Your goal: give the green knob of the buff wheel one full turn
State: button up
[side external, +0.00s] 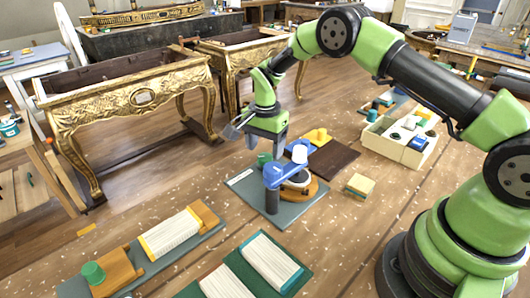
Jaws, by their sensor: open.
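A grey-blue board (240,181) on the bench carries a blue fixture (273,176) on a dark post. A small green knob (264,158) shows behind the fixture's top, and a white cylinder (300,154) stands to its right. An orange-brown disc (313,189) with a pale and grey top lies beside the post. I cannot tell for sure which part is the buff wheel. My gripper (265,148) is open, pointing down just above the green knob. I cannot tell whether its fingers touch the knob. The fixture hides part of the knob.
A dark brown board (333,160) and a small pale block (360,185) lie to the right. A cream box (385,146) stands farther right. A second green knob (93,272) sits on a wooden block at lower left.

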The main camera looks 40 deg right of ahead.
aim_at(265, 156)
notch_tip(265, 156, up, 8)
jog(key=shift+f, duration=0.25)
